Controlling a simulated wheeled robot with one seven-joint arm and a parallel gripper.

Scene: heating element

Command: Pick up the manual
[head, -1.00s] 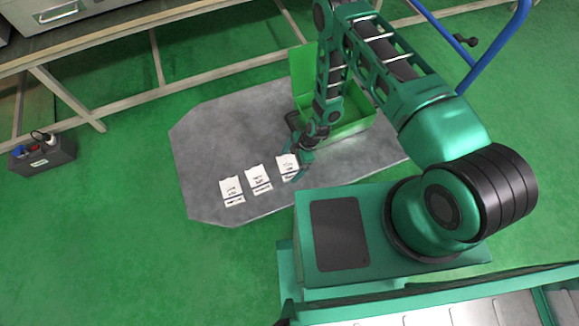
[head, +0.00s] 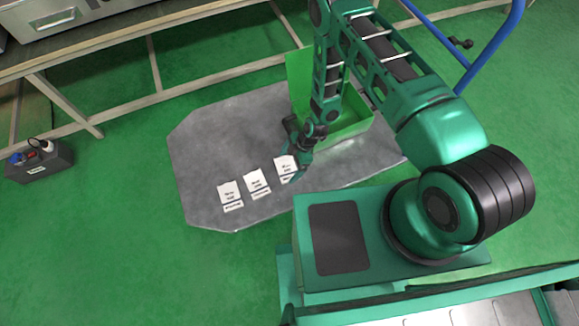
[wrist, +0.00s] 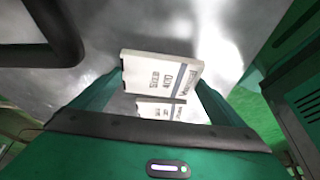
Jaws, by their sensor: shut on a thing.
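Three white printed manuals lie in a slanted row on the grey floor plate in the head view: the left one (head: 231,195), the middle one (head: 257,183) and the right one (head: 286,168). My gripper (head: 299,174) is at the right manual and partly covers its right side. In the wrist view my gripper (wrist: 160,98) is shut on a white manual (wrist: 160,72) with dark print, held between the fingers. A second white printed face (wrist: 172,109) shows nearer the palm; I cannot tell what it belongs to. Any gap under the held manual is unclear.
An open green box (head: 345,140) stands on the grey plate (head: 205,140) just behind my gripper. A workbench frame (head: 130,105) runs along the back. A dark toolbox (head: 40,163) stands at far left, and a blue rail (head: 492,45) at upper right.

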